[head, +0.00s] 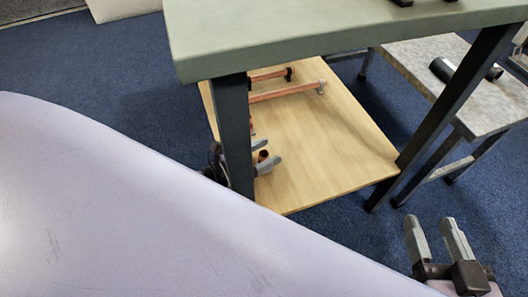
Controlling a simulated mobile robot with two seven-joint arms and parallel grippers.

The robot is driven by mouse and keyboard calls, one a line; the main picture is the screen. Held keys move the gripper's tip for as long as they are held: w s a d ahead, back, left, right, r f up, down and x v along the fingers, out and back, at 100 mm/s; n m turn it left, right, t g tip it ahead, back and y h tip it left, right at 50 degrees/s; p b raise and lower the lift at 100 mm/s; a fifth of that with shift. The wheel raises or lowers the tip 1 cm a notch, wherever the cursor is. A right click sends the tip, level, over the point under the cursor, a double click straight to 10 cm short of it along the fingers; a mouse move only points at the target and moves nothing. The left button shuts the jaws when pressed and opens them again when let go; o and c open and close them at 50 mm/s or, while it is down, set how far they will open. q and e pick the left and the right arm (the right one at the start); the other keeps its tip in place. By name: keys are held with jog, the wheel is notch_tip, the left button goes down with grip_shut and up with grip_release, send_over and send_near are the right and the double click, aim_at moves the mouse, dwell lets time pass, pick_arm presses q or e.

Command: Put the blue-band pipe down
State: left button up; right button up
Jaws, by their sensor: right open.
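No blue band shows on any pipe, so I cannot tell which one is the blue-band pipe. My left gripper (272,151) is low over the wooden lower shelf (325,160), beside the dark table leg, which partly hides it. A short copper piece (263,156) shows between its two grey fingers; whether they grip it is unclear. A copper pipe (287,93) with a grey end fitting lies further back on the shelf. Another copper pipe (268,76) with a dark end lies behind it. My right gripper (430,221) is open and empty at the lower right, above the floor.
A green-grey tabletop (350,35) overhangs the shelf, with dark legs (236,130) at its corners. A grey bench (478,105) with a dark cylinder (443,69) stands at the right. The shelf's front and right are clear. Blue carpet (120,65) is open at the left.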

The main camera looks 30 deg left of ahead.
pick_arm(q)
jog(key=shift+r, duration=0.15)
jog(key=p+v, duration=0.2)
jog(key=v, duration=0.8)
jog(key=shift+s+a, duration=0.25)
jog(key=shift+s, duration=0.05)
jog(key=shift+s+a+p, duration=0.3)
jog(key=shift+s, duration=0.25)
pick_arm(e)
jog(key=shift+w+a+f+m+g+y, duration=0.15)
jog(key=shift+a+m+g, duration=0.05)
jog(key=shift+a+g, duration=0.15)
jog(key=shift+w+a+f+m+g+y, duration=0.15)
jog(key=shift+a+m+g, duration=0.05)
jog(key=shift+a+g, duration=0.15)
jog(key=shift+r, duration=0.2)
jog(key=shift+s, duration=0.1)
